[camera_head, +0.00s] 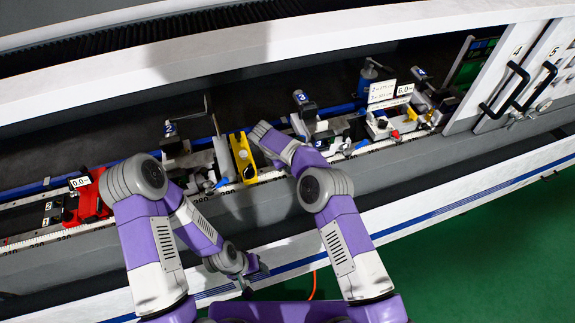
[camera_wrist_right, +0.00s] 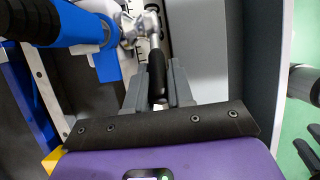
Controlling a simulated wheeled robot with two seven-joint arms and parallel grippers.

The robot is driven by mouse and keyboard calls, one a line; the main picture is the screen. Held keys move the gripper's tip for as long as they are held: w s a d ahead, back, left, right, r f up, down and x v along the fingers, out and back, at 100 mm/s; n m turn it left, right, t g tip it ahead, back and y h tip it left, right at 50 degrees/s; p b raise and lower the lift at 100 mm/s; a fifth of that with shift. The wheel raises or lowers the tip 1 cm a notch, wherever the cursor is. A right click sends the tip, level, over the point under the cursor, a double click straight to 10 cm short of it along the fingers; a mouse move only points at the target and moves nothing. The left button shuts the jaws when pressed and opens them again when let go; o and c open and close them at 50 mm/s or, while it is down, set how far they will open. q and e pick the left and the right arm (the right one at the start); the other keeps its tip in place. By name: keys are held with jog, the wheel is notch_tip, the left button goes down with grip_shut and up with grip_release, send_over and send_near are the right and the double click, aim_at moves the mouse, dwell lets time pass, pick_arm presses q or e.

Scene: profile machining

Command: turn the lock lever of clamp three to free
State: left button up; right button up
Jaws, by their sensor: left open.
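In the right wrist view, a lever with a black grip and bright metal joint (camera_wrist_right: 157,75) lies between the two fingers of my right gripper (camera_wrist_right: 157,82). The fingers stand close on both sides of the grip; whether they press on it is unclear. My left gripper (camera_head: 250,279) is open and empty, low in front of the machine, away from the clamps.
Clamp two (camera_head: 172,140) and a yellow block (camera_head: 243,156) stand left of clamp three. Clamp four (camera_head: 424,90) is to the right, near doors with black handles (camera_head: 505,90). A red stop (camera_head: 90,200) sits far left. A blue cylinder (camera_wrist_right: 85,25) lies beside my right gripper.

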jog(key=shift+r, duration=0.1)
grip_shut()
jog(key=shift+w+d+r+g+y+p, duration=0.15)
jog(key=shift+d+r+g+y+p, duration=0.4)
jog(key=shift+y, duration=0.45)
jog(key=shift+w+d+r+y+p, duration=0.15)
jog(key=shift+r+y+p, duration=0.35)
jog(key=shift+y, duration=0.5)
jog(key=shift+o, duration=2.4)
grip_release()
jog(key=shift+f, duration=0.1)
notch_tip(320, 180, up, 8)
jog(key=shift+f+b, duration=0.15)
jog(key=shift+b, duration=0.25)
